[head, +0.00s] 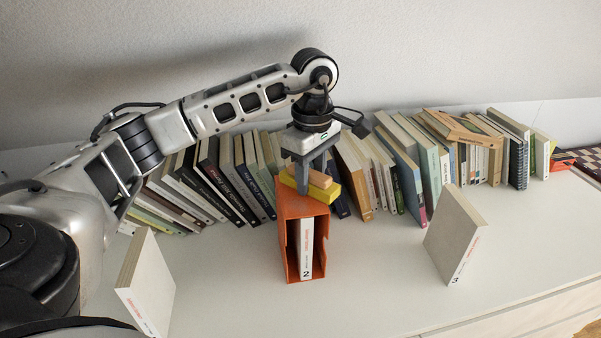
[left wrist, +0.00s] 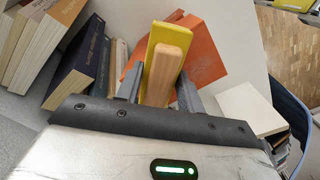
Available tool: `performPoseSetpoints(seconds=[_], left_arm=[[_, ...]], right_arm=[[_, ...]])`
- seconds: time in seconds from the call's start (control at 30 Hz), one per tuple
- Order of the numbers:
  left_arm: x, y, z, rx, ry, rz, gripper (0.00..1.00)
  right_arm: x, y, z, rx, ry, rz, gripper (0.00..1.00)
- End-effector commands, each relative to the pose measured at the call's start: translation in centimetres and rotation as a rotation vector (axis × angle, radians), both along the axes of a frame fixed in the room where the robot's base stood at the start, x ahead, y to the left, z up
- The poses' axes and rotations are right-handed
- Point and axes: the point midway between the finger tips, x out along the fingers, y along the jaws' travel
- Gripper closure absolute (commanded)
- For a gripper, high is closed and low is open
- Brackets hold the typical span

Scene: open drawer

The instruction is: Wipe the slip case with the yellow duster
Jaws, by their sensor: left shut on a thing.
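The slip case (head: 288,255) is an orange open-fronted box standing upright on the white top. A white book (head: 306,250) marked 2 stands inside it. The yellow duster (head: 322,193) is a yellow block with a wooden grip (head: 319,179). My left gripper (head: 305,188) is shut on the duster's grip from above. The duster is at the top of the slip case; whether it touches is hard to tell. In the left wrist view the duster (left wrist: 157,40) lies between the fingers (left wrist: 160,92), with the orange slip case (left wrist: 203,52) behind it. My right gripper is not in view.
A long row of leaning books (head: 235,180) runs behind the slip case along the wall. A grey book marked 3 (head: 455,230) stands at the right, and a pale book (head: 148,280) stands at the left.

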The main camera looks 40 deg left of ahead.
Motion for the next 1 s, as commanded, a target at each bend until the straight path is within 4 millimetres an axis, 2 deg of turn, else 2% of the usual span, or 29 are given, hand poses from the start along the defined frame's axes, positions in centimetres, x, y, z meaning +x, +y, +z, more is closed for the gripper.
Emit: performPoseSetpoints(seconds=[0.3, 0.63, 1.0], left_arm=[[1.4, -1.1, -0.2, -0.002, 0.0, -0.001, 0.81], [2.4, 0.2, 0.0, -0.001, 0.0, 0.001, 0.81], [0.3, 2.0, -0.2, 0.0, 0.001, 0.001, 0.81]], right_arm=[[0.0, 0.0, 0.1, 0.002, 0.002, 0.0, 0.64], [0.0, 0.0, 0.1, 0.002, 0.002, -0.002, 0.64], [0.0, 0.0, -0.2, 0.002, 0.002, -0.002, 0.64]])
